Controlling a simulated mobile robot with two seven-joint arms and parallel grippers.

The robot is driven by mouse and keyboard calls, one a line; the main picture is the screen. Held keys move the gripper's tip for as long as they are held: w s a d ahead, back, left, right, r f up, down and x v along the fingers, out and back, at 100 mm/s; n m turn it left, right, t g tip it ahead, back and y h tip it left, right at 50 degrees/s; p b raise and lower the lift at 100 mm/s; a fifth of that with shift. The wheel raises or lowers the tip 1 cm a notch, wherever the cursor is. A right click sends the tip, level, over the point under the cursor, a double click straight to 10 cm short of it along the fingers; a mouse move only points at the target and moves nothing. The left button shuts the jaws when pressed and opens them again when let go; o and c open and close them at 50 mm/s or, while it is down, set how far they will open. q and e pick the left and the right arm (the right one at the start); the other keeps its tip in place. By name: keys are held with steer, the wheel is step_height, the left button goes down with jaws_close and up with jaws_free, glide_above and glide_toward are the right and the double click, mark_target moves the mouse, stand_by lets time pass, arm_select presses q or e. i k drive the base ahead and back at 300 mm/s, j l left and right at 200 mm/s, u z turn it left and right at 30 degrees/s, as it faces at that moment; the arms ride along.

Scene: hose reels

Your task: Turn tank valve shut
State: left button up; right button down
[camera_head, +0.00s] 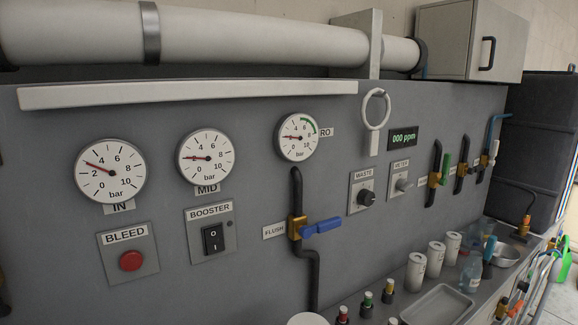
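Several valves sit on black pipes on the grey panel. At the right, a brass valve (434,180) has a green lever (446,169) standing upright along its pipe. Farther right is another brass valve (462,171), with a small label beside it. Beyond it a pale fitting (488,160) sits under a blue tube. Their labels are too small to read, so I cannot tell which is the tank valve. Nearer, the valve labelled FLUSH (297,227) has a blue lever (322,226) lying across its pipe. Neither of my grippers is in view.
Gauges, a red BLEED button (131,260), a BOOSTER switch (213,239) and a WASTE knob (366,197) are on the panel. White canisters (415,271), small bottles, a metal tray (437,306) and a bowl (503,254) crowd the counter below.

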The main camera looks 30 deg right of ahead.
mark_target(496, 142)
steer(key=z, duration=0.8)
steer(key=l+z, duration=0.4)
steer(key=i+l+z, duration=0.1)
steer(key=z, duration=0.25)
steer(key=i+l+z, duration=0.1)
steer(key=l+z, duration=0.3)
steer(key=i+l, duration=0.3)
steer(key=l, duration=0.2)
steer(key=i+l+z, duration=0.45)
steer(key=i+z, duration=0.2)
steer(key=i, duration=0.2)
steer(key=i+l+z, duration=0.25)
steer(key=i, duration=0.45)
steer(key=i+z, duration=0.25)
steer(key=i, duration=0.4)
steer(key=i+u, duration=0.3)
steer(key=i, duration=0.15)
steer(key=i+l+u, duration=0.15)
steer(key=i+u, duration=0.15)
steer(key=i, duration=0.15)
steer(key=i+l+u, duration=0.3)
steer(key=i+j, duration=0.1)
